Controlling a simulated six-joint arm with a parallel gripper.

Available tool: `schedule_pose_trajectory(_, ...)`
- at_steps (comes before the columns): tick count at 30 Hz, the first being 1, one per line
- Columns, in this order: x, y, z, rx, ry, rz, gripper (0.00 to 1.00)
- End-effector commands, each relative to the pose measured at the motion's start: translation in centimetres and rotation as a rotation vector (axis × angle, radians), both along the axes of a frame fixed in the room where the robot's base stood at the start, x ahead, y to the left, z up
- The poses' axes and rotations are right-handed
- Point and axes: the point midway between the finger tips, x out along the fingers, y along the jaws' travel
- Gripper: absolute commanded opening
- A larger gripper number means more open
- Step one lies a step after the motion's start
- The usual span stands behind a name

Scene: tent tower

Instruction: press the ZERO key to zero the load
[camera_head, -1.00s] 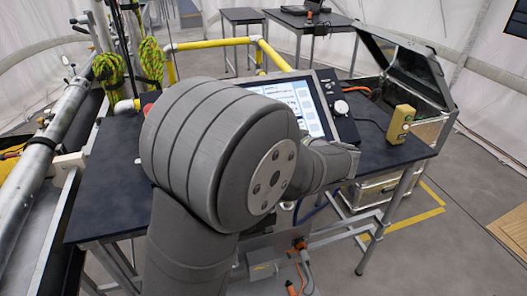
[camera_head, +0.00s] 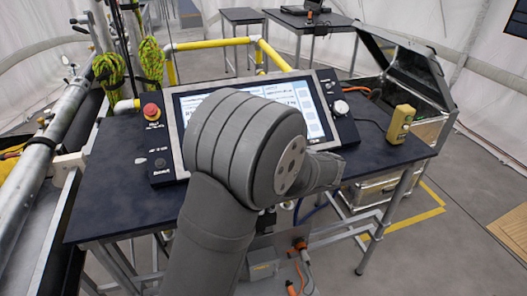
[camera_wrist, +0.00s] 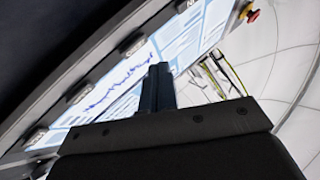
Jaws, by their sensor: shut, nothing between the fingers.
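The touchscreen panel (camera_head: 300,93) stands tilted in a grey frame on the dark table, its lower middle hidden behind my arm. Its lit screen also shows in the wrist view (camera_wrist: 195,35), with a dark wavy trace and pale blue blocks. No ZERO key can be made out in either view. My gripper (camera_wrist: 160,72) is shut and empty in the wrist view, with its fingers together in front of the screen. I cannot tell whether the tips touch it. In the head view my gripper is hidden behind my arm.
A red emergency stop button (camera_head: 151,110) is at the panel's left and a white knob (camera_head: 341,107) at its right. A yellow handheld box (camera_head: 400,122) stands on the dark table (camera_head: 110,180) at the right. An open metal case (camera_head: 432,125) is behind it.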

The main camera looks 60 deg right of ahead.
Motion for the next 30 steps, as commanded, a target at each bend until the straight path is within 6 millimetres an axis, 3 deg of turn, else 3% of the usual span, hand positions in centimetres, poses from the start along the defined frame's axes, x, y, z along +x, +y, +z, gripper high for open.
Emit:
schedule_pose_trajectory(7, 0.65, -0.61, -1.30, 0.001, -0.001, 0.001, 0.00)
schedule_pose_trajectory(30, 0.68, -0.67, -1.35, 0.000, 0.000, 0.000, 0.00)
